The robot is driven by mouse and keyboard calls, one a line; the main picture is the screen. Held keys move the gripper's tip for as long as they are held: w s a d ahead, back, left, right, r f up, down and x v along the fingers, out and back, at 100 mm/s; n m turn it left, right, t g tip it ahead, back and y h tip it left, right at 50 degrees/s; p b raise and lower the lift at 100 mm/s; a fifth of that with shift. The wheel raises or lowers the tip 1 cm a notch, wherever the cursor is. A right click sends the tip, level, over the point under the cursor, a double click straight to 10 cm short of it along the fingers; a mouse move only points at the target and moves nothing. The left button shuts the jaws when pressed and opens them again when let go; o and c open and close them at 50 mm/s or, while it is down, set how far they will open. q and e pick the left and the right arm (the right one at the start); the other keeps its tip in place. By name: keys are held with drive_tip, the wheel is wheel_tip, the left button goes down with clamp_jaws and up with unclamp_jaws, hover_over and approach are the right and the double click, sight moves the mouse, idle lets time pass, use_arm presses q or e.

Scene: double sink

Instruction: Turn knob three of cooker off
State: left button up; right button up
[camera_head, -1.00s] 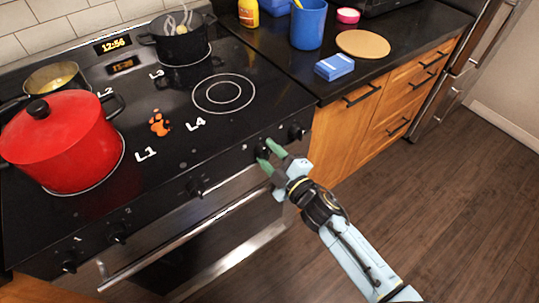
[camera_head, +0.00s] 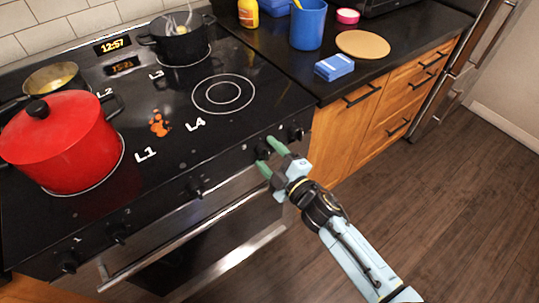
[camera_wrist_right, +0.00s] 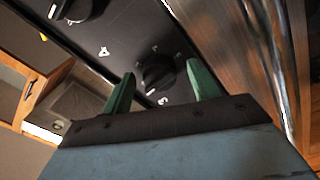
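The black cooker has a row of knobs along its front panel. Knob three (camera_head: 263,150) is second from the right; in the right wrist view it is a round black knob (camera_wrist_right: 158,74) with the label 3 beside it. Its white mark lies at its lower left edge there, near that label. My right gripper (camera_head: 267,152) is open in front of knob three, its two green fingers apart on either side of it. In the right wrist view the fingers (camera_wrist_right: 158,82) flank the knob with gaps. I cannot tell whether the tips reach past its face. My left gripper is not in view.
Knob four (camera_head: 296,132) is close to the right of my gripper. The oven handle (camera_head: 190,237) runs below the panel. A red pot (camera_head: 62,145), a black pot (camera_head: 181,42) and a pan (camera_head: 56,78) stand on the hob. The floor at right is clear.

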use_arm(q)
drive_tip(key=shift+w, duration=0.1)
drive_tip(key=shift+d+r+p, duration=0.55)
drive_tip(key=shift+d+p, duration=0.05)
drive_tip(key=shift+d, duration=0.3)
use_arm(e)
drive_tip(key=v, duration=1.3)
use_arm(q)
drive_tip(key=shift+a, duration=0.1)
use_arm(e)
drive_tip(key=shift+s+d, duration=0.15)
